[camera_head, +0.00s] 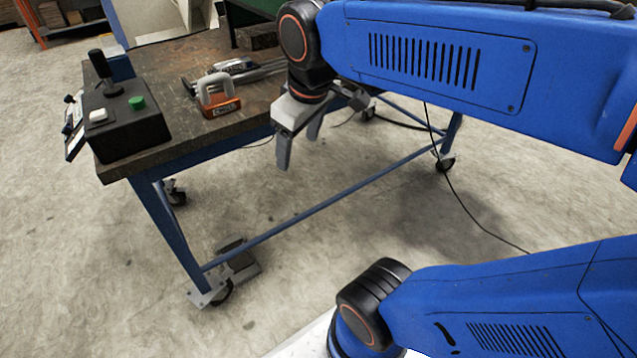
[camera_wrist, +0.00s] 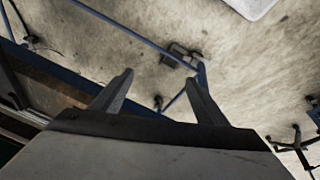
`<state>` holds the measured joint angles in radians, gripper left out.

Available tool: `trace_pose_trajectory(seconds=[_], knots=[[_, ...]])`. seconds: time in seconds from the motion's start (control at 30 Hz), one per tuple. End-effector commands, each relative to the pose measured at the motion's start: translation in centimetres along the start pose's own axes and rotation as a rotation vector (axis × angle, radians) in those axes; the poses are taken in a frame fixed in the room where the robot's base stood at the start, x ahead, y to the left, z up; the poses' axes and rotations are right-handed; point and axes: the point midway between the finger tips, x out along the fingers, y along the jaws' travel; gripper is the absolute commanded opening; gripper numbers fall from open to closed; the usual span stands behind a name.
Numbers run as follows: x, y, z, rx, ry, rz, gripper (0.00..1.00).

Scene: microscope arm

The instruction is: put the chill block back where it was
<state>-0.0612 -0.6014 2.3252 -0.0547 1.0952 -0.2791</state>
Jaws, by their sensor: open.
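The chill block (camera_head: 220,107) is an orange block with a pale grey handle arched over it and a light label on its front. It stands upright on the worktable (camera_head: 185,140), near the front edge, right of a control box. My gripper (camera_head: 299,148) is open and empty, its fingers pointing down. It is apart from the block, to its right, and appears in front of the table's edge over the floor. The wrist view shows the two spread fingers (camera_wrist: 160,86) with nothing between them; the block is not in that view.
The black control box (camera_head: 125,120) with joystick and green button stands on the table's left corner. A dark block (camera_head: 257,36) is at the back. Bare tabletop lies between box and chill block.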

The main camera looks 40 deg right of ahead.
Motion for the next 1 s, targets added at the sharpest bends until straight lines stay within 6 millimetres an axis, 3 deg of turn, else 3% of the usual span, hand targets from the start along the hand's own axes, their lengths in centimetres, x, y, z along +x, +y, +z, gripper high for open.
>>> trace_pose_trajectory(seconds=[0.1,0.3,1.0], knots=[[1.7,-1.0,3.5,0.149,0.039,-0.002,0.68],[3.9,-2.2,6.9,0.317,0.082,-0.01,0.68],[4.5,-2.5,7.6,0.36,0.093,-0.012,0.68]])
